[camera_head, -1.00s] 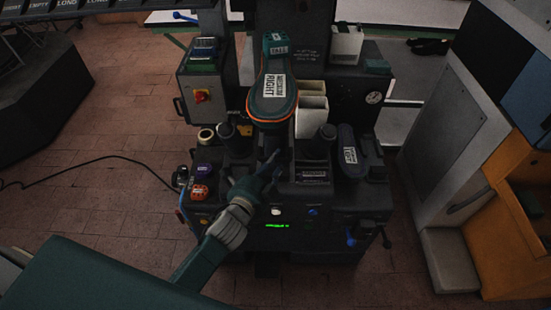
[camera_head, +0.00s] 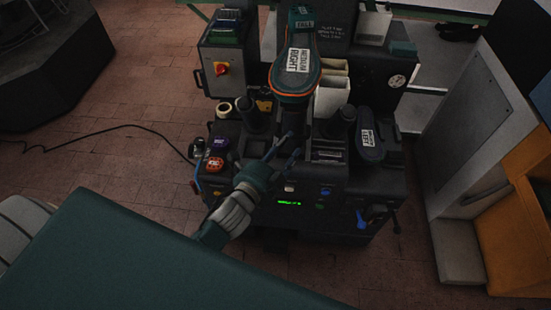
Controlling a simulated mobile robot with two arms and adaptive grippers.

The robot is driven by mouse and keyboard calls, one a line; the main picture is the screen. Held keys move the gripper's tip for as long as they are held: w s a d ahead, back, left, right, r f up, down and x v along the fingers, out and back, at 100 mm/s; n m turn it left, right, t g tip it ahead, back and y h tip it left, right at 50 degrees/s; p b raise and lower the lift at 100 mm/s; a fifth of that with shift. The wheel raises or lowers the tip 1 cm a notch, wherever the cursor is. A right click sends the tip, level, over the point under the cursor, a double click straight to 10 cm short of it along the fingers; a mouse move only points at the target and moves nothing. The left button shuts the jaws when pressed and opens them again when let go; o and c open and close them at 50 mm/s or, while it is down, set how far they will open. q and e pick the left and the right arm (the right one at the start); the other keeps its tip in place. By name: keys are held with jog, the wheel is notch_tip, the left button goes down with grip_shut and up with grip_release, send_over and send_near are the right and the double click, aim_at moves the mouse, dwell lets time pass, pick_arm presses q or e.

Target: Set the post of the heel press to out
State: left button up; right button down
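The heel press (camera_head: 330,180) is a dark machine in the middle of the head view. A last labelled "MEDIUM RIGHT" (camera_head: 293,78), dark with an orange rim, stands upright over its centre. The post under this last is dark and mostly hidden, so I cannot tell its setting. My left gripper (camera_head: 292,145) is in front of the press, below the last. Its two thin fingers are spread apart with nothing visible between them. I cannot tell whether a finger touches the press. My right gripper is not in view.
A second last labelled "LEFT" (camera_head: 370,136) stands at the press's right. Dark cylinders flank the centre. A red-knobbed box (camera_head: 222,68) is at the left and a gauge (camera_head: 397,81) at the right. A grey and orange cabinet (camera_head: 485,140) stands further right.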

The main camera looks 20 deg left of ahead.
pick_arm(q)
jog(key=v, duration=0.8)
jog(key=shift+s+f, duration=0.1)
jog(key=s+a+f+n+g, duration=0.1)
jog(key=s+f+n+g, duration=0.2)
jog(key=f, duration=0.8)
jog(key=s+a+f+n+g+y, duration=0.15)
jog(key=s+f, duration=0.35)
jog(key=f, duration=0.6)
jog(key=s+f+n+g, duration=0.3)
jog(key=f, duration=0.8)
jog(key=s+a+f+n+g, duration=0.1)
jog(key=s+f+n+g, duration=0.1)
jog(key=s+f, duration=0.4)
jog(key=s+f+n+g, duration=0.2)
jog(key=s+f, duration=0.3)
jog(key=s, duration=0.7)
jog(key=s+a+f+n+g, duration=0.1)
jog(key=s+f+n+g, duration=0.2)
jog(key=s+f, duration=0.3)
jog(key=s+n, duration=0.1)
jog(key=s, duration=0.2)
jog(key=shift+a+f, duration=0.35)
